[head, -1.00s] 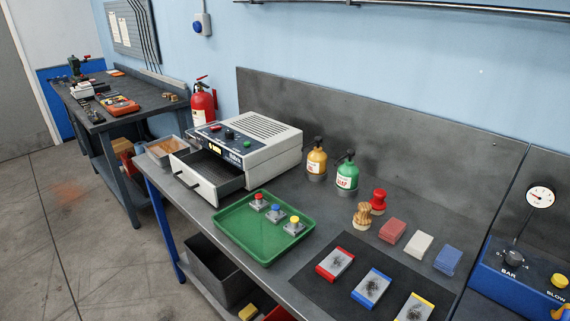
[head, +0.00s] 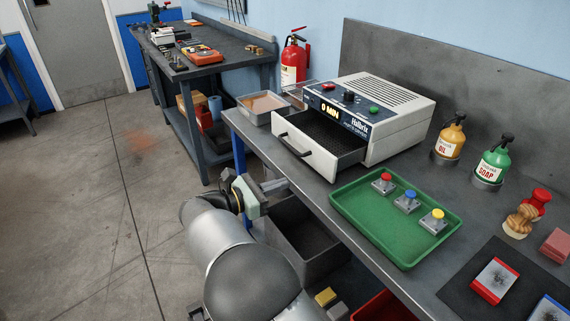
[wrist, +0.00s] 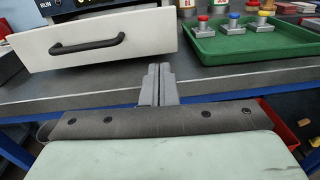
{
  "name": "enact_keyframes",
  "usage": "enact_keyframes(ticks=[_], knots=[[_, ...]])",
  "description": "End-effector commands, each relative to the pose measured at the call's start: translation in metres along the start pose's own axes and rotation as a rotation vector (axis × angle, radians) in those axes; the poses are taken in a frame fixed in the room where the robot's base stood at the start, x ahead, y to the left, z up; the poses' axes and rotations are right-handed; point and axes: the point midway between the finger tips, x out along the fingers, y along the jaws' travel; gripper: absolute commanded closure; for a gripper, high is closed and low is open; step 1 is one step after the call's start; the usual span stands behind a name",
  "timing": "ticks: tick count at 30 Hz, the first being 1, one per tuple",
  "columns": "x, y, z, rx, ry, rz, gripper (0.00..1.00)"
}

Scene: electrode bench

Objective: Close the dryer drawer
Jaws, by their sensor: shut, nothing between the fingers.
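The dryer (head: 376,108) is a white box with a dark control panel, on the bench at the back. Its drawer (head: 304,148) is pulled out toward the bench's front edge, with a dark mesh inside showing and a black handle (head: 295,146) on its white front. In the wrist view the drawer front (wrist: 140,40) fills the upper left, with its handle (wrist: 88,45) left of my fingers. My gripper (wrist: 158,70) is shut and empty, pointing toward the bench edge, below and right of the handle in that view. In the head view my gripper (head: 277,184) is low in front of the drawer, apart from it.
A metal bin (head: 262,105) of brownish material stands left of the dryer. A grey bin (head: 315,268) sits below the bench. Open floor (head: 90,220) lies to the left.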

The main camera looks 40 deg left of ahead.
Motion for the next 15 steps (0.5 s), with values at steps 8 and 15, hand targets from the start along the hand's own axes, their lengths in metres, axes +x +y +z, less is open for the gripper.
enact_keyframes(ticks=[8, 15], knots=[[-0.009, 0.013, -0.003, -0.025, -0.047, 0.043, 1.0], [0.039, 0.015, -0.001, -0.024, -0.044, 0.041, 1.0]])
